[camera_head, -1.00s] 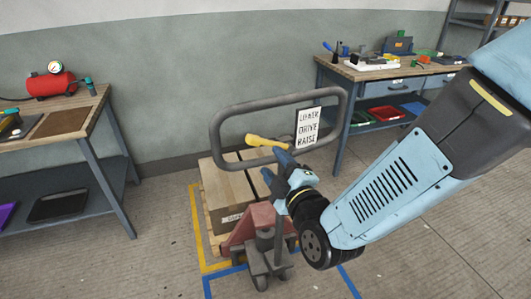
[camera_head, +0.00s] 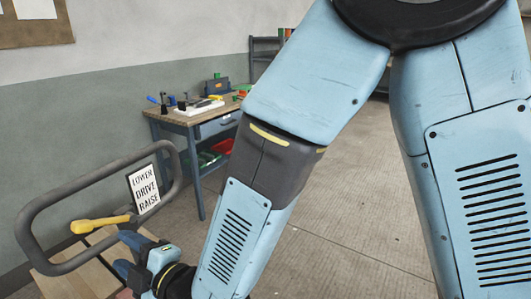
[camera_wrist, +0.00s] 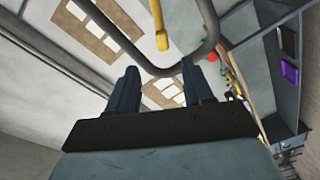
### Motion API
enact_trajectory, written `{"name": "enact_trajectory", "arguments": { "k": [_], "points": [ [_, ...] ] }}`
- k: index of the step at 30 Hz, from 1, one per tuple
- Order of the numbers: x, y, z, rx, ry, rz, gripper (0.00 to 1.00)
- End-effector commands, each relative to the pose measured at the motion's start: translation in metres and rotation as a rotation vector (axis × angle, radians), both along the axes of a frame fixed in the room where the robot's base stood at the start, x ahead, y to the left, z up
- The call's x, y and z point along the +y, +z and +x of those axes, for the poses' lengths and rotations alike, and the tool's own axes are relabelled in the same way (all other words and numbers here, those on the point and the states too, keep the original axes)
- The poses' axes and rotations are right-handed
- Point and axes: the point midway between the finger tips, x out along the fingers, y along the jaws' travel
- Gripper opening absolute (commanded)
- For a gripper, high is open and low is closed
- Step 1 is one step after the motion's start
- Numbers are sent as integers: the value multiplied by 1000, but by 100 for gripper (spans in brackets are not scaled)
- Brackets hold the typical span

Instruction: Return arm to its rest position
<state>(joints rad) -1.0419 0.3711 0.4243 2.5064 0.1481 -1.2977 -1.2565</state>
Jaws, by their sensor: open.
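My gripper (camera_head: 128,256) is at the lower left of the head view, at the end of my light blue arm. In the wrist view its two dark fingers (camera_wrist: 158,82) stand apart with nothing between them. Just beyond the fingers is the grey handle loop (camera_head: 30,222) of a pallet truck, which also shows in the wrist view (camera_wrist: 211,30). A yellow lever (camera_head: 100,223) sits inside the loop, close to the gripper, and it also shows in the wrist view (camera_wrist: 162,40). I cannot tell whether the fingers touch the handle.
A sign reading LOWER, DRIVE, RAISE (camera_head: 144,189) is on the handle. A cardboard box (camera_head: 60,282) is below it. A workbench (camera_head: 170,117) with tools stands against the wall behind. The floor (camera_head: 330,215) right of the bench is clear.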

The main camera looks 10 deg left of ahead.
Motion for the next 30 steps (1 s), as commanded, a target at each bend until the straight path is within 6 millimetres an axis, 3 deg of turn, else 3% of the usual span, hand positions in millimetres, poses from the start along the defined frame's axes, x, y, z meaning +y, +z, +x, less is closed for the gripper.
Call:
{"name": "enact_trajectory", "arguments": {
  "k": [5,8,14,21,25,30],
  "points": [
    [-9,10,32,41,-46,-29,51],
    [-25,19,69,101,-105,-67,51],
    [-77,39,145,259,-265,-146,51],
    [-164,63,214,473,-496,-198,51],
    [-221,76,238,599,-636,-203,51],
    [-299,92,253,772,-829,-186,51]
  ]
}}
